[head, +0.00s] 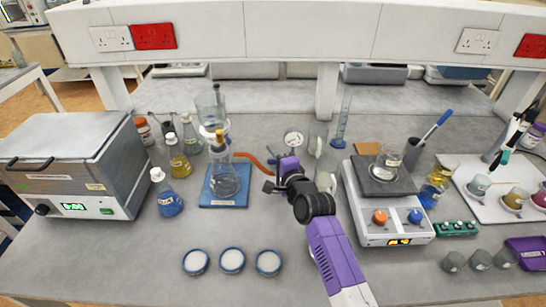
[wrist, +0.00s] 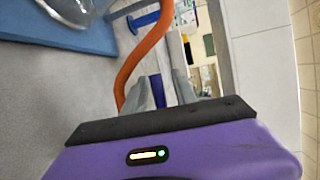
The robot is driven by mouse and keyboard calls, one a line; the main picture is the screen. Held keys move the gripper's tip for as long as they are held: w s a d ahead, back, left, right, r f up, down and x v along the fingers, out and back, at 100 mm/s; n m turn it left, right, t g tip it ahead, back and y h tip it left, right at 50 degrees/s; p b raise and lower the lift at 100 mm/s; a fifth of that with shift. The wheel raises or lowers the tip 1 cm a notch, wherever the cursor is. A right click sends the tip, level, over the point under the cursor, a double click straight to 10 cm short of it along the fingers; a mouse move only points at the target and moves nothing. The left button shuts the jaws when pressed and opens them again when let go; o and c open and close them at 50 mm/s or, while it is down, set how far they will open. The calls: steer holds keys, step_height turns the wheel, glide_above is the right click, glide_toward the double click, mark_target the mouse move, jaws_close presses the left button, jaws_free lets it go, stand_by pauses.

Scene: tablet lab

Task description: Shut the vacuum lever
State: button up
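My gripper (head: 269,176) is over the middle of the bench, to the right of the glass filter flask (head: 224,181). In the wrist view its grey fingers (wrist: 160,85) look apart, with a narrow blue piece between them that I cannot identify. An orange vacuum hose (head: 249,157) runs from the flask towards my gripper. It passes left of the fingers in the wrist view (wrist: 144,55). A round white gauge (head: 293,139) stands just behind my gripper. I cannot pick out the vacuum lever; my gripper may hide it. I cannot tell whether anything is touched.
The flask stands on a blue mat (head: 210,201). A measuring cylinder (head: 342,122) stands behind, right of the gauge. A hotplate (head: 411,228) is to the right and small bottles (head: 170,203) are to the left. Round dishes (head: 232,260) lie in front.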

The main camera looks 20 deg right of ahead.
jaws_close()
steer(key=shift+f, duration=0.1)
stand_by(1.2)
